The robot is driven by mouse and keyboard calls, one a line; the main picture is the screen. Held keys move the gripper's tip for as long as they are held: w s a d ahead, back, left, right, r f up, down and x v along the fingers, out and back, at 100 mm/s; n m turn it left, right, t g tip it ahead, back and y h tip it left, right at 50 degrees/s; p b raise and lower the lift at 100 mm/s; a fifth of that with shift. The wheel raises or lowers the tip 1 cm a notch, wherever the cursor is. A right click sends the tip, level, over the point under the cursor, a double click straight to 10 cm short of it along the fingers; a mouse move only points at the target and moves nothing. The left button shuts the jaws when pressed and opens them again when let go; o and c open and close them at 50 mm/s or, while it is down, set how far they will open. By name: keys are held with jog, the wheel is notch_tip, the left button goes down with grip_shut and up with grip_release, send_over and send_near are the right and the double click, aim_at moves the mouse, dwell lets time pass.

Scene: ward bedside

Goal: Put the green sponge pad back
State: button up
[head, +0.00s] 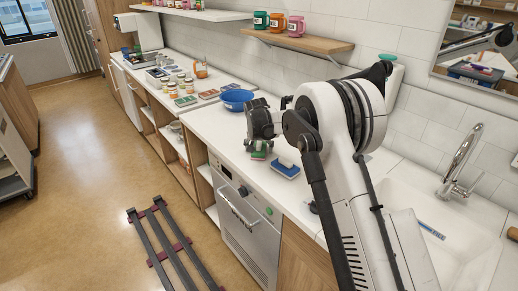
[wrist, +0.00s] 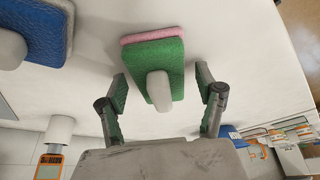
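The green sponge pad (wrist: 168,55) has a pink layer along its far edge and a pale grey knob on its green face. It lies on the white counter, and in the head view it shows small (head: 258,154) below my gripper (head: 262,138). In the wrist view my gripper (wrist: 161,82) is open, one finger on each side of the pad's near part. Gaps show between the fingers and the pad. The place where the pad belongs cannot be told from these frames.
A blue pad (head: 286,169) with a pale knob lies just right of the green one; it also shows in the wrist view (wrist: 35,30). A blue bowl (head: 237,99) stands behind, left. Jars and flat boxes (head: 186,100) stand farther left. The sink (head: 430,215) is at right.

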jog(key=shift+r, duration=0.1)
jog(key=shift+r, duration=0.25)
jog(key=v, duration=1.2)
jog(key=s+d+r+t, duration=0.1)
jog(key=s+d+r, duration=0.75)
jog(key=s, duration=0.25)
jog(key=s+d+r, duration=0.7)
jog(key=s+d, duration=0.2)
jog(key=s, duration=0.3)
jog(key=s+d+f, duration=0.2)
jog(key=s+d, duration=0.1)
jog(key=s, duration=0.5)
jog(key=s+d+f+t, duration=0.1)
jog(key=s+d+f, duration=0.2)
jog(key=s, duration=0.6)
jog(key=s+d+f, duration=0.2)
jog(key=s, duration=0.7)
jog(key=shift+d+f+t, duration=0.25)
jog(key=shift+d+t, duration=0.05)
jog(key=shift+d, duration=0.1)
